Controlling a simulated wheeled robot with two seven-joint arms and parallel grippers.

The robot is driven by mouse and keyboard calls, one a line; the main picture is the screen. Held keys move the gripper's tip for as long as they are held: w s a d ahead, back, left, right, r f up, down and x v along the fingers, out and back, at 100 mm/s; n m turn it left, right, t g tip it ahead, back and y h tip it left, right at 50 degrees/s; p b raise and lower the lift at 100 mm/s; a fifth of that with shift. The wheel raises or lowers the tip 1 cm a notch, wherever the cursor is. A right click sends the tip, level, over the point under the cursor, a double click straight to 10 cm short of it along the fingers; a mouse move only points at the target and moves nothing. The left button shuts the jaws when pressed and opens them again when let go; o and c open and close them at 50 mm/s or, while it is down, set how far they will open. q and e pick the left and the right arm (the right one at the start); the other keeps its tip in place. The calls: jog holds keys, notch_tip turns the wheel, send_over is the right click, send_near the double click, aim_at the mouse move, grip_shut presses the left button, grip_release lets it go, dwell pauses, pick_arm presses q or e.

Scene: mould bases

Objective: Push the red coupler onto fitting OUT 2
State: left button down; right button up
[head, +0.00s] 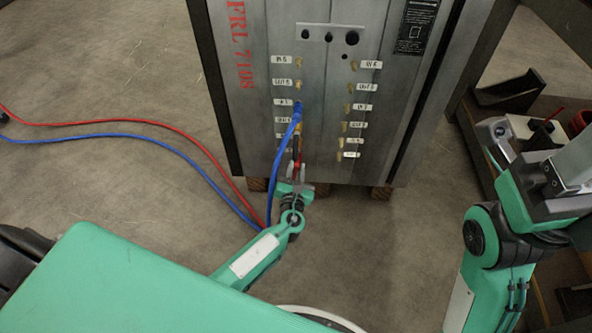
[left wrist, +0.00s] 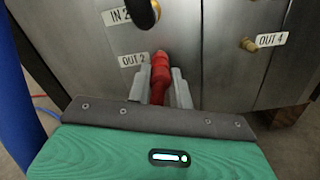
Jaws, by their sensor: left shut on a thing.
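The red coupler (left wrist: 160,75) is between the two grey fingers of my left gripper (left wrist: 160,88), which is shut on it. The coupler's tip meets the grey panel just right of the OUT 2 label (left wrist: 133,60). The OUT 2 fitting is hidden behind the coupler, so I cannot tell how far the coupler sits on it. In the head view my left gripper (head: 297,175) is low on the panel's left column, and the red coupler (head: 297,160) shows only partly beside the blue hose.
A blue hose (head: 287,135) ends on the left column above and hangs close to my left gripper. A red hose (head: 190,133) runs across the floor. A cluttered shelf stands at right.

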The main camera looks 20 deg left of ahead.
pick_arm(q)
jog(key=shift+w+a, duration=0.1)
jog(key=shift+w, duration=0.25)
jog(key=c, duration=0.8)
grip_release()
jog(key=shift+o, duration=0.2)
jog(key=shift+s, duration=0.1)
jog(key=shift+s+d+p, duration=0.25)
jog(key=shift+s+p, duration=0.1)
jog(key=shift+s, duration=0.35)
jog(key=shift+p+v, duration=0.75)
jog(key=shift+v, duration=1.95)
